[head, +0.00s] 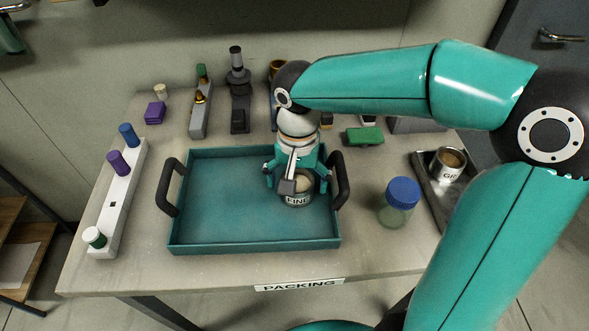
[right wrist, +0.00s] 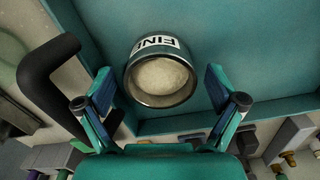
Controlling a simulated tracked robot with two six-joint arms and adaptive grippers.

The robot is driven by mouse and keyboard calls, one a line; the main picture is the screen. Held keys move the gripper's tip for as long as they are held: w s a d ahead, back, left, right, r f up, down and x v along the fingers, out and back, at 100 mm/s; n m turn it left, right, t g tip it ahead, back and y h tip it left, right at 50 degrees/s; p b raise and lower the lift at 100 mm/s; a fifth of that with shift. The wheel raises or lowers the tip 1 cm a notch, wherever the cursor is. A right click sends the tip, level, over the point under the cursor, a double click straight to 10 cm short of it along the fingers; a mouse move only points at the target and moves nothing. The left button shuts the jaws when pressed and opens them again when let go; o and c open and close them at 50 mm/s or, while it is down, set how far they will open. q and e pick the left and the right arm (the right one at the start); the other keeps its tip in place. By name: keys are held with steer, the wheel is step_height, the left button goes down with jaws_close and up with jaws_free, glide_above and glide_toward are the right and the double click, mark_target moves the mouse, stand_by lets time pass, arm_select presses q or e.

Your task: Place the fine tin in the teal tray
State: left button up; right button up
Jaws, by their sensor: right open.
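The fine tin (head: 298,200) is a small metal can with a white FINE label and pale powder inside. It is upright in the teal tray (head: 205,240), near the tray's right handle. In the right wrist view the tin (right wrist: 160,82) shows between and just beyond the two fingers, with gaps on both sides. My right gripper (head: 296,182) is open above and around the tin; it also shows open in the right wrist view (right wrist: 160,95). The gripper hides part of the tin in the head view. My left gripper is not in view.
A blue-lidded jar (head: 401,197) stands right of the tray. Another tin (head: 449,163) sits on a metal tray (head: 432,197) at the right. A white rack (head: 118,205) with capped vials is at the left. Several small tools and blocks line the back.

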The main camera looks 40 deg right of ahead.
step_height(320, 180, up, 12)
steer(key=p, duration=0.1)
stand_by(0.4)
stand_by(0.4)
